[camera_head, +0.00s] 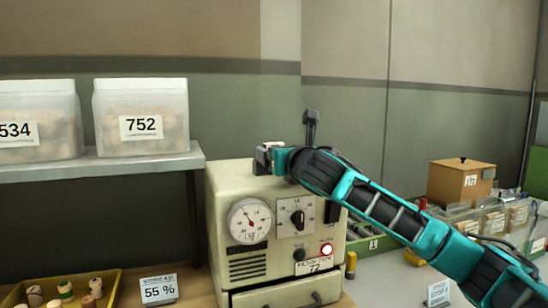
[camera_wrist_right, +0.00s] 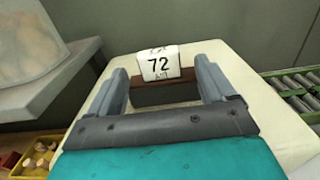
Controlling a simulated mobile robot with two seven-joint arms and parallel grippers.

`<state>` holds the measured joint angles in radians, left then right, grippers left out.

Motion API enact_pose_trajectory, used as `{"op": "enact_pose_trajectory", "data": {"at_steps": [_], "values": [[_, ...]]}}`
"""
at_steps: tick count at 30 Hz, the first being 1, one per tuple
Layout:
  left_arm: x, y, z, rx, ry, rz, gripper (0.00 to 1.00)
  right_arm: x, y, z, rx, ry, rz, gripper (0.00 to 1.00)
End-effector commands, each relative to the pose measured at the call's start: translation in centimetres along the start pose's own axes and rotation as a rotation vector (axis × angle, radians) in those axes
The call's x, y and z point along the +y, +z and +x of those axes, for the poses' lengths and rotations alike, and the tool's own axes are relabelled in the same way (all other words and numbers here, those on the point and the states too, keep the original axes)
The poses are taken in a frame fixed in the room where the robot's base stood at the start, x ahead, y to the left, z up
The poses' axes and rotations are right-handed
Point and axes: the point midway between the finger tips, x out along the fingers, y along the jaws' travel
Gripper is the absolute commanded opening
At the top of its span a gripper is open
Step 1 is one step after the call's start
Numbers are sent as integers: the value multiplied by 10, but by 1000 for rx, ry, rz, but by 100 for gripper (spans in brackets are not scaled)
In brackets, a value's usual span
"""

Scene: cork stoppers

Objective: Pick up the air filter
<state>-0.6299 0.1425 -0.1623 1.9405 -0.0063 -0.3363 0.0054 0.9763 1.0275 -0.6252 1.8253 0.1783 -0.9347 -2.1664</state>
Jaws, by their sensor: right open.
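A beige machine (camera_head: 232,186) with a gauge, a knob and a lit red lamp stands on the bench; its top also shows in the right wrist view (camera_wrist_right: 262,108). On its top in the right wrist view is a brown and dark piece (camera_wrist_right: 150,82) with a white tag "72" (camera_wrist_right: 160,64); it seems to be the air filter, but its lower part is hidden. My right gripper (camera_wrist_right: 163,88) is open over the machine's top, one finger on each side of this piece, with no clear grip. It also shows in the head view (camera_head: 264,158). My left gripper is out of view.
A grey shelf (camera_head: 110,163) with bins "534" (camera_head: 38,120) and "752" (camera_head: 142,118) is at the left. A yellow tray (camera_head: 68,290) of corks and a "55 %" card (camera_head: 158,290) lie below it. A brown box (camera_head: 460,182) and green trays stand at the right.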

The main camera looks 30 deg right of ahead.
Motion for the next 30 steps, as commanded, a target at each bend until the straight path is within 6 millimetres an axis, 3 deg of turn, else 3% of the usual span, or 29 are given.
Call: {"op": "enact_pose_trajectory", "data": {"at_steps": [6,15,30], "values": [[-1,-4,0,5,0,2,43,0,0,22,0,-1,1,83],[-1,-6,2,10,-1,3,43,0,0,25,0,0,-1,83],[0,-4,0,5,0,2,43,0,0,25,0,0,0,35]]}}
